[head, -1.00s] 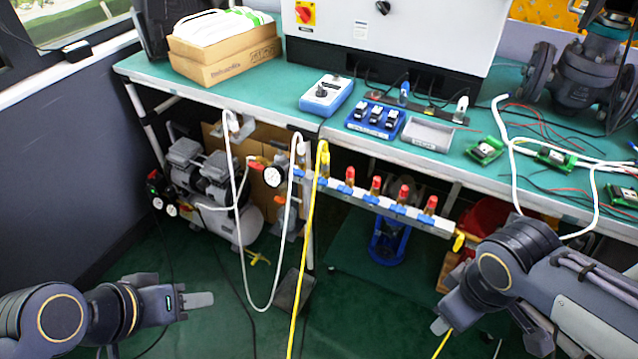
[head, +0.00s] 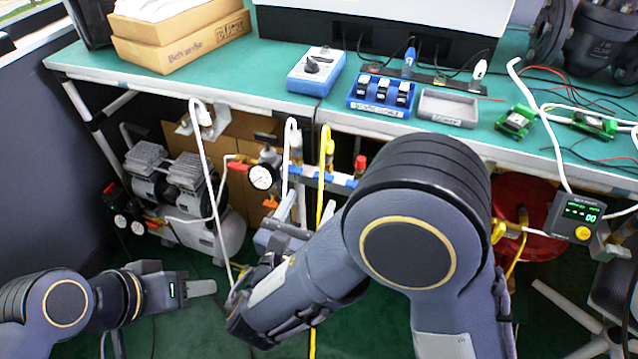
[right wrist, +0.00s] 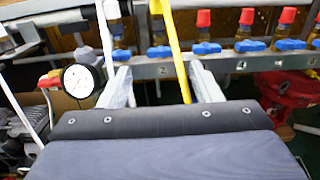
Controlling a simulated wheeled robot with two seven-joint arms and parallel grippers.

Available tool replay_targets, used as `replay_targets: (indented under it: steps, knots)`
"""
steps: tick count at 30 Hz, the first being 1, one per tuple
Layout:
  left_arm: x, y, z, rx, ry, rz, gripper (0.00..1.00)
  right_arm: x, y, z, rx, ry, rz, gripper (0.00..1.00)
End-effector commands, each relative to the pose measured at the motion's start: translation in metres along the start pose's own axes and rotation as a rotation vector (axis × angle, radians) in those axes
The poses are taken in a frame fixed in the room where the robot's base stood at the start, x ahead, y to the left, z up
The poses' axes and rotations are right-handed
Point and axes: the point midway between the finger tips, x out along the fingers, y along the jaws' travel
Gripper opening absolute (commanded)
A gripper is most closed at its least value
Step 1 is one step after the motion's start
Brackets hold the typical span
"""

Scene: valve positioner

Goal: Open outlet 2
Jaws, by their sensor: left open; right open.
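The outlet manifold (right wrist: 225,65) is a grey rail with a row of blue valve handles, mostly red-capped, and number labels. The handle above the label that looks like 2, outlet 2 (right wrist: 160,52), appears crosswise, along the rail. A yellow hose (right wrist: 172,45) hangs down in front of it. In the head view the manifold (head: 340,181) is partly hidden by my right arm. My right gripper (right wrist: 162,86) is open before the rail, its fingers on either side of the yellow hose's lower part. My left gripper (head: 200,288) is open and empty, low at left, away from the manifold.
A white hose (head: 209,170) loops down left of the rail. A pressure gauge (right wrist: 78,81) is at the rail's left end, close to my right gripper. A compressor (head: 180,180) stands under the bench (head: 270,97). A small display unit (head: 578,214) is at right.

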Motion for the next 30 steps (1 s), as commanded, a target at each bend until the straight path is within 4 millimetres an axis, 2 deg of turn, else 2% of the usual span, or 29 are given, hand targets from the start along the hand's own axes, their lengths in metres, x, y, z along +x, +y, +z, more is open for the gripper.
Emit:
replay_targets:
  steps: [3, 9, 14, 21, 23, 30]
  knots:
    - [0.004, -0.002, 0.002, 0.0, 0.0, 0.0, 0.43, 0.022, -0.002, -0.002, 0.002, 0.002, -0.007, 0.58]
    - [0.008, -0.004, 0.004, 0.0, 0.0, 0.0, 0.43, 0.05, -0.002, -0.002, 0.002, 0.003, -0.006, 0.58]
    - [0.009, -0.004, 0.005, 0.0, 0.0, 0.0, 0.43, 0.06, -0.002, -0.001, 0.002, 0.003, -0.004, 0.58]
    - [0.009, -0.004, 0.004, 0.0, 0.0, 0.0, 0.43, 0.061, -0.002, -0.001, 0.001, 0.003, -0.003, 0.58]
    - [0.009, -0.004, 0.004, 0.0, 0.0, 0.0, 0.43, 0.061, -0.002, -0.001, 0.001, 0.003, -0.004, 0.53]
    - [0.009, -0.004, 0.004, 0.0, 0.0, 0.0, 0.43, 0.061, -0.002, -0.001, 0.001, 0.004, -0.004, 0.22]
